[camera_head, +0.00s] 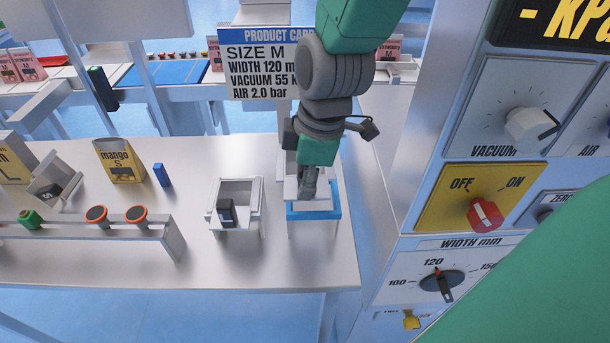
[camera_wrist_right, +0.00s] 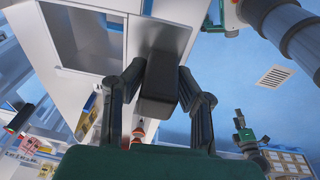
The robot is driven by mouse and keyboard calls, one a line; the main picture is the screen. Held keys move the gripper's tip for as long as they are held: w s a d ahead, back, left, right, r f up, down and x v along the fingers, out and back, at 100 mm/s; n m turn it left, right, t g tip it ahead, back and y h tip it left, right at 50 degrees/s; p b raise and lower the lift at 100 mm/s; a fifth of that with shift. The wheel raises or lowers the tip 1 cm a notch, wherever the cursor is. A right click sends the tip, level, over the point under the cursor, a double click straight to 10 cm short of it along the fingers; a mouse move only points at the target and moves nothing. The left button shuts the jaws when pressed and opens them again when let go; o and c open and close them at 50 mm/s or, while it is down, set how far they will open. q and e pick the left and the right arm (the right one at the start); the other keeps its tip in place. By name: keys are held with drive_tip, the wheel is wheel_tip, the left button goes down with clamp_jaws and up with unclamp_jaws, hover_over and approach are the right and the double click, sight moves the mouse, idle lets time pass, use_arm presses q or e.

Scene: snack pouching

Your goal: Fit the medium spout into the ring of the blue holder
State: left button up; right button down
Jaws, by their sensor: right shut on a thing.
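My right gripper (camera_head: 309,188) points down over the blue holder (camera_head: 325,214) at the right end of the white table. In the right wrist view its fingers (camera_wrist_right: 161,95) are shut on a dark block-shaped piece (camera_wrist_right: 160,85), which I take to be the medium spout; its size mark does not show. In the head view the gripper hides most of this piece. The holder shows as a blue block under a pale upper part. Its ring is hidden, so I cannot tell whether the piece touches it. My left gripper is not seen.
A pale open bin (camera_head: 254,207) with a dark piece (camera_head: 227,212) stands just left of the holder. Farther left are a small blue block (camera_head: 162,175), a yellow mango pouch (camera_head: 120,161) and a rail with orange-rimmed knobs (camera_head: 97,215). A control panel (camera_head: 475,203) stands close on the right.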

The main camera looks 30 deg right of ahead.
drive_tip(key=shift+d+f, duration=0.1)
drive_tip(key=shift+d, duration=0.9)
drive_tip(key=shift+a, duration=0.6)
drive_tip(key=shift+a+p, duration=0.25)
drive_tip(key=shift+p, duration=0.05)
drive_tip(key=shift+d, duration=0.7)
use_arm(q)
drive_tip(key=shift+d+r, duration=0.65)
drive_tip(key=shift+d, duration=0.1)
use_arm(e)
drive_tip(key=shift+d, duration=0.15)
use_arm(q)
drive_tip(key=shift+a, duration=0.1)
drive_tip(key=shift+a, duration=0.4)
use_arm(e)
drive_tip(key=shift+a, duration=0.4)
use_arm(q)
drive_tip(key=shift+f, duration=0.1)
use_arm(e)
drive_tip(key=shift+d, duration=0.1)
